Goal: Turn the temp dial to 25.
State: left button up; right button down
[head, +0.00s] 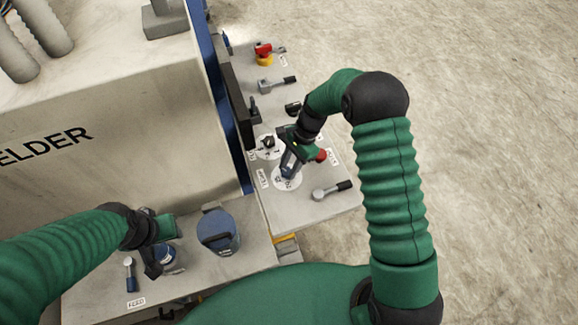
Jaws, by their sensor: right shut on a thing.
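A round white dial plate (295,181) with printed numbers lies on the grey panel. My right gripper (286,172) reaches down over it and is shut on the dial's knob, which it mostly hides. The pointer position and most of the numbers cannot be read. A second white dial (263,154) with a black knob (268,142) sits just behind. The small labels beside the dials are too small to read surely, so I cannot tell which is marked temp. My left gripper (161,249) is at the lower left with its fingers apart, near a small round blue-grey part.
The panel also carries a red and yellow knob (264,55), a lever with a black grip (277,85) and another lever (332,191) near the front. A blue-grey lidded cylinder (218,230) and a small lever (130,275) stand on the lower ledge. A large welder housing (110,110) rises at left.

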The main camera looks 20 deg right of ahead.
jog(key=n, duration=0.2)
jog(key=n+g, duration=0.1)
jog(key=n+h, duration=0.1)
jog(key=n, duration=0.1)
jog(key=shift+w+a+n+g, duration=0.15)
jog(key=shift+w+n+g, duration=0.15)
jog(key=shift+g, duration=0.1)
jog(key=n+h, duration=0.1)
jog(key=n, duration=0.1)
jog(key=n+g+h+b, duration=0.1)
jog(key=n, duration=0.2)
jog(key=shift+a+n, duration=0.15)
jog(key=shift+n, duration=0.15)
jog(key=c, duration=1)
grip_release()
jog(key=shift+c, duration=0.2)
jog(key=b+v, duration=0.1)
jog(key=v, duration=1.6)
jog(key=shift+w+a, duration=0.15)
jog(key=shift+w, duration=0.1)
